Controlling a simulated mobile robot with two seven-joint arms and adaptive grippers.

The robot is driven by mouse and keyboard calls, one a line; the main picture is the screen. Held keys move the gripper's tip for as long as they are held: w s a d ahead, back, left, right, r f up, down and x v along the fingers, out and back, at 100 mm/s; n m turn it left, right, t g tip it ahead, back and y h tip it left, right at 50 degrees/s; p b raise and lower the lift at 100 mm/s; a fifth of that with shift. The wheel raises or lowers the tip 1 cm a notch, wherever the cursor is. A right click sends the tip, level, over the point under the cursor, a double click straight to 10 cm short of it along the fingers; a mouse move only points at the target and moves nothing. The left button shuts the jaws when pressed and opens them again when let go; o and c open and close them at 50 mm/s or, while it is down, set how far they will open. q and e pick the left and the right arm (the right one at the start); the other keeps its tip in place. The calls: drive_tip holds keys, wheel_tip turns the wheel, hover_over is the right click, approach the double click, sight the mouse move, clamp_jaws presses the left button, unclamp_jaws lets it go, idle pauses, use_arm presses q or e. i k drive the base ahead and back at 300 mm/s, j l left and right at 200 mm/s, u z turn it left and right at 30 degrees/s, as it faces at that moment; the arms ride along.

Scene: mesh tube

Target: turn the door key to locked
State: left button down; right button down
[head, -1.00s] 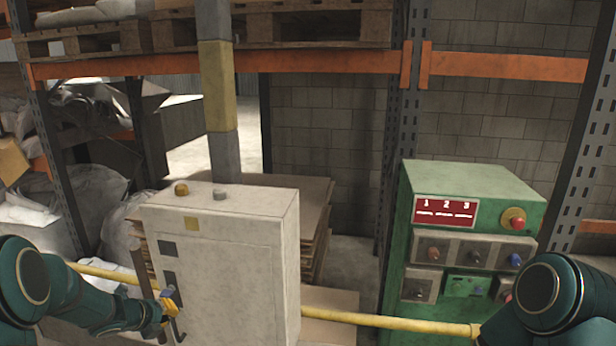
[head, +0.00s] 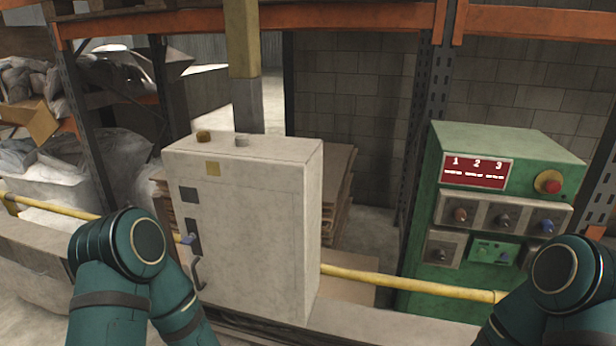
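A pale grey cabinet (head: 250,220) stands left of centre, with its door closed. A small blue key (head: 188,239) sticks out at a dark plate (head: 194,225) near the door's left edge. The key is too small to tell which way it is turned. A dark door handle (head: 198,273) is just below it. My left arm is bent in front of the cabinet's lower left, and its gripper is out of view. My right arm is at the lower right, and its gripper is also out of view. Nothing of mine visibly touches the key.
A green control box (head: 480,145) with knobs and a red button (head: 551,187) stands at the right. A yellow rail (head: 410,285) runs behind the cabinet. Flattened cardboard (head: 340,190) leans behind it. Rack posts and bags stand at the left.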

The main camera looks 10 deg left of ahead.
sight(189, 241)
drive_tip(key=u, duration=1.05)
